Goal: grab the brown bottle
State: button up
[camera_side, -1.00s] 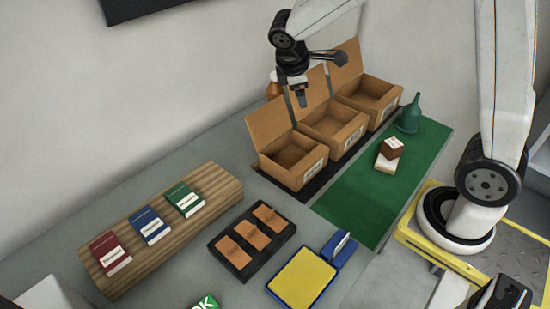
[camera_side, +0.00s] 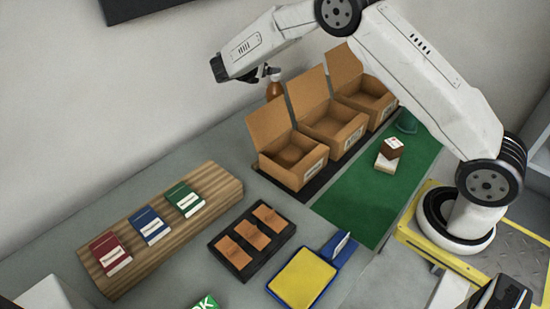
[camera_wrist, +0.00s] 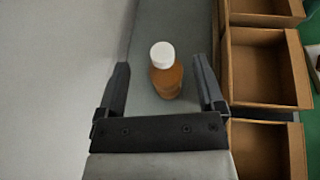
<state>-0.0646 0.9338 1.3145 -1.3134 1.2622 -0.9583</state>
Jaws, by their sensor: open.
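The brown bottle (camera_wrist: 167,80) with a white cap stands on the grey table in the wrist view, between the wall and the boxes. It also shows in the side view (camera_side: 274,91), behind the open boxes, with its top partly hidden by my gripper. My gripper (camera_wrist: 162,73) is open, with one black finger on each side of the bottle in the wrist view. The bottle appears nearer the right finger. I cannot tell whether either finger touches it. In the side view my gripper (camera_side: 264,73) is largely hidden by my arm.
Open cardboard boxes (camera_side: 316,167) stand in a row beside the bottle, with raised lids close to my gripper. The wall (camera_wrist: 60,70) is on the other side. A green mat (camera_side: 345,213) holds a small box stack (camera_side: 386,163) and a green funnel-like item (camera_side: 406,124).

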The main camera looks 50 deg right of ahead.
aim_at(278, 75)
jog(key=shift+w+d+f, duration=0.1)
jog(key=shift+d+f, duration=0.5)
jog(key=shift+f, duration=0.3)
jog(key=shift+w+d+f, duration=0.1)
jog(key=shift+d+f, duration=0.5)
jog(key=shift+f, duration=0.3)
jog(key=shift+d, duration=0.1)
jog(key=shift+x, duration=2.5)
jog(key=shift+f, duration=0.15)
jog(key=shift+c, duration=0.2)
grip_shut()
